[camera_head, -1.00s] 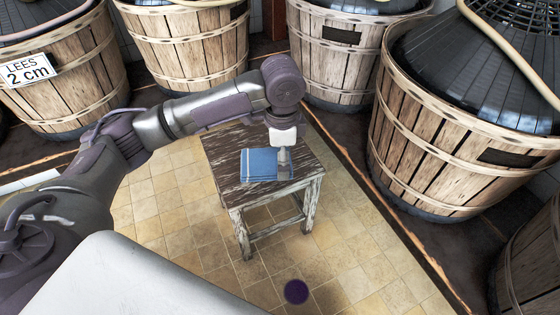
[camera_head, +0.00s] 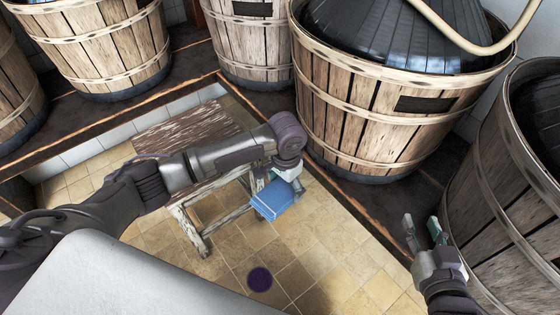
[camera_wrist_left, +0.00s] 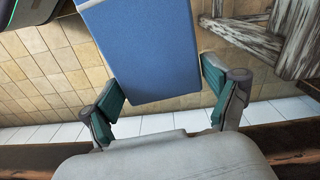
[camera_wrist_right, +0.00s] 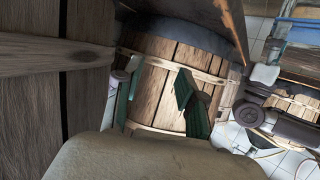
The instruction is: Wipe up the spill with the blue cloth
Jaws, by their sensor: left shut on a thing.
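The blue cloth (camera_head: 272,199) is a folded pad held by my left gripper (camera_head: 290,176), out past the right edge of the stool and above the tiled floor. In the left wrist view the cloth (camera_wrist_left: 145,45) lies between the two fingers (camera_wrist_left: 162,95). The spill (camera_head: 260,279) is a dark purple round spot on the floor tiles, in front of the cloth and apart from it. My right gripper (camera_head: 423,226) is open and empty at the lower right. It also shows open in the right wrist view (camera_wrist_right: 160,90).
A worn wooden stool (camera_head: 190,132) stands left of the cloth, its top partly hidden by my left arm. Large demijohn baskets (camera_head: 375,115) line the back and right behind a dark ledge. One basket (camera_head: 520,190) is close to my right gripper. The floor around the spill is clear.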

